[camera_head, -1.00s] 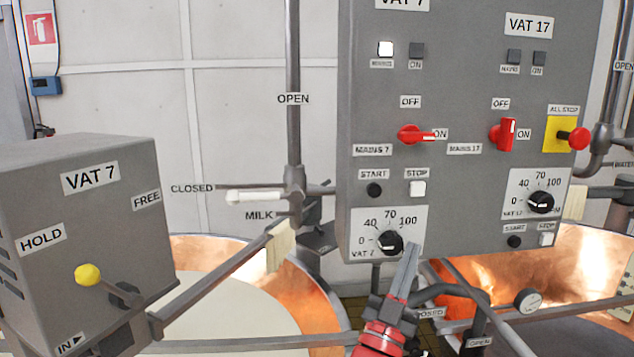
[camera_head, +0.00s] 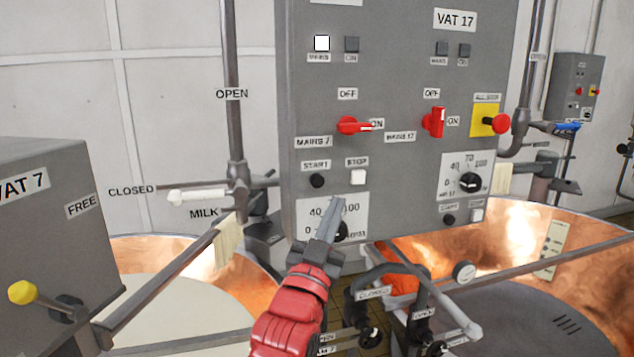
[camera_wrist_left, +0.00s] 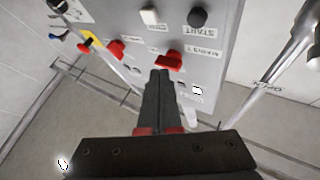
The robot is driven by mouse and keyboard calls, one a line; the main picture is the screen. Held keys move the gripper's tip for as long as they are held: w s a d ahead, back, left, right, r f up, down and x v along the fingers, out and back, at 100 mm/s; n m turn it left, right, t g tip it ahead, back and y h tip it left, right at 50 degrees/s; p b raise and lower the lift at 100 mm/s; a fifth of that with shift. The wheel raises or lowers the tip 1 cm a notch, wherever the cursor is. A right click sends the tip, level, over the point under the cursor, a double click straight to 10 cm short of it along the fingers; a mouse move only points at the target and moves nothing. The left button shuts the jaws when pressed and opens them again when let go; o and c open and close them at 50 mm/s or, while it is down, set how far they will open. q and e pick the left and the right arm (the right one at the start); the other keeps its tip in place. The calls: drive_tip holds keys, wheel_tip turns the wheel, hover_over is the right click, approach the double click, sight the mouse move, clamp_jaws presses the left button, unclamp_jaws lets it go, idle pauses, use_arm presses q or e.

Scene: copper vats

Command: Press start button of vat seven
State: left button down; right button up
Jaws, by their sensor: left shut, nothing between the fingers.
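The grey control panel (camera_head: 390,75) stands ahead of me. The black start button (camera_head: 317,181) of vat seven sits on its left side under a START label, with the white stop button (camera_head: 358,177) to its right. Both also show in the left wrist view, the start button (camera_wrist_left: 197,17) at the top. My left gripper (camera_head: 335,204) is shut and empty; its tips are in front of the vat seven dial (camera_head: 341,232), below the two buttons in the picture, and partly cover that dial. I cannot tell its gap to the panel. My right gripper is not in view.
The red mains 7 switch (camera_head: 352,126) points to ON. A milk pipe with a white handle (camera_head: 200,196) is left of the panel. Copper vats (camera_head: 530,222) stand below. A grey box with a yellow knob (camera_head: 22,292) is at left. Pipes and valves (camera_head: 400,290) lie below the panel.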

sight(317, 181)
use_arm(q)
drive_tip(key=w+a, duration=0.1)
drive_tip(key=w, duration=0.1)
drive_tip(key=w+b, duration=0.1)
drive_tip(key=w, duration=0.2)
drive_tip(key=w+a+b, duration=0.1)
drive_tip(key=w, duration=0.1)
drive_tip(key=shift+w+a, duration=0.3)
idle(1.8)
drive_tip(key=shift+w+a+b, duration=0.1)
drive_tip(key=shift+w+b, duration=0.1)
drive_tip(key=shift+b, duration=0.4)
drive_tip(key=shift+w, duration=0.15)
